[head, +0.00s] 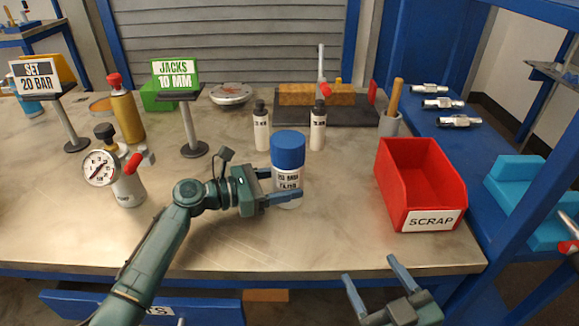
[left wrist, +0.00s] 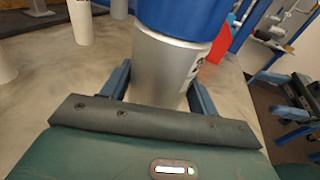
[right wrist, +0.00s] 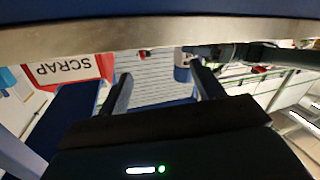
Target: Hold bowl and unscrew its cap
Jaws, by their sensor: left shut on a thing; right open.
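The bowl (head: 288,185) is a pale grey cylinder with a printed label, standing upright near the middle of the bench. A wide blue cap (head: 288,150) sits on its top. My left gripper (head: 283,190) is shut on the bowl's body, below the cap, with one finger across its front. In the left wrist view the bowl's silver side (left wrist: 160,72) is between the fingers, under the blue cap (left wrist: 185,15). My right gripper (head: 370,268) is open and empty, in front of the bench's front edge. In the right wrist view its fingers (right wrist: 160,85) have nothing between them.
A red scrap bin (head: 420,190) stands right of the bowl. Two small dark-capped bottles (head: 262,130) stand just behind it. A gauge vessel (head: 125,180) and a sign stand (head: 192,149) are to the left. The bench front (head: 350,252) is clear.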

